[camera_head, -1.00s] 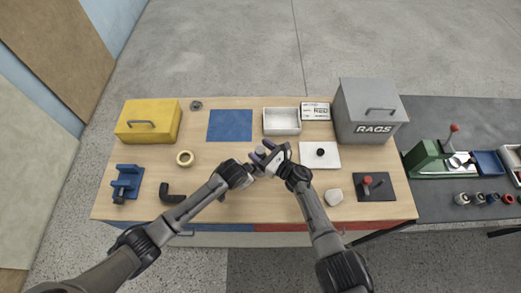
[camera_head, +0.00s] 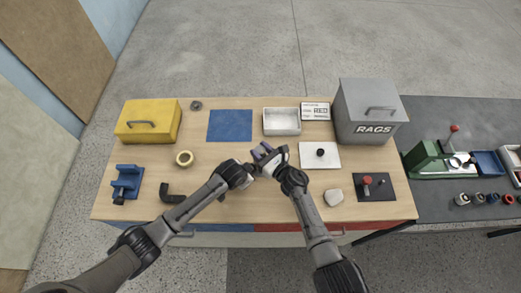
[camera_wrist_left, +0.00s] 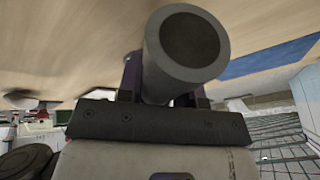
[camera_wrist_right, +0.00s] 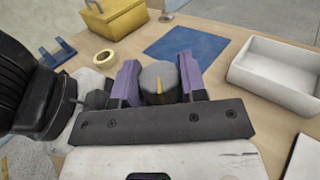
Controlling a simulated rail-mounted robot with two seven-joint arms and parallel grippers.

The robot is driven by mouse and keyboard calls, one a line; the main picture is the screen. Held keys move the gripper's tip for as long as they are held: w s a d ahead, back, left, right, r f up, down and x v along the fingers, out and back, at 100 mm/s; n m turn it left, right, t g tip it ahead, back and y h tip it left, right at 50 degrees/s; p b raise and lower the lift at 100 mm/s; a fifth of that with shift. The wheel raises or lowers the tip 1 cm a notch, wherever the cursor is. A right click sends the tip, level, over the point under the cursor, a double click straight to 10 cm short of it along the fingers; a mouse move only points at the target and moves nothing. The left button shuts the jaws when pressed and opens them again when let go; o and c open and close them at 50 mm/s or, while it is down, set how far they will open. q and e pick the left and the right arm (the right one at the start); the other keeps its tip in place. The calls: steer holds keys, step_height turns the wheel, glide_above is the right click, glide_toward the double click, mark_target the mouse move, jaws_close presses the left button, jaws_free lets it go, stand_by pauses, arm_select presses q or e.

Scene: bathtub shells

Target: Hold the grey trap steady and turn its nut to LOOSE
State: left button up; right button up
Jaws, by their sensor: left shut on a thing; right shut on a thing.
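The grey trap shows in the left wrist view as a thick pipe with its open end towards the camera (camera_wrist_left: 190,45). My left gripper (camera_head: 251,171) is shut on it; its fingers are mostly hidden behind the pipe. My right gripper (camera_wrist_right: 158,84) has its purple fingers on either side of the trap's round grey nut (camera_wrist_right: 160,79) and is shut on it. In the head view, the right gripper (camera_head: 263,152) meets the left one above the table's front middle, hiding most of the trap. No LOOSE marking is readable.
Behind the grippers lie a blue mat (camera_head: 230,126) and a white tray (camera_head: 282,130). A white plate with a black knob (camera_head: 320,161) is close to the right gripper. A black elbow pipe (camera_head: 172,194) lies left, near a tape ring (camera_head: 184,165). The grey RAGS box (camera_head: 366,105) stands back right.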

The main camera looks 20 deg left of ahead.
steer(key=shift+s+m+t+h, duration=0.1)
steer(key=shift+m+t+h, duration=0.7)
steer(key=shift+t, duration=0.4)
steer(key=o, duration=0.9)
steer(key=shift+o, duration=0.2)
steer(key=shift+d, duration=0.15)
steer(key=v, duration=1.2)
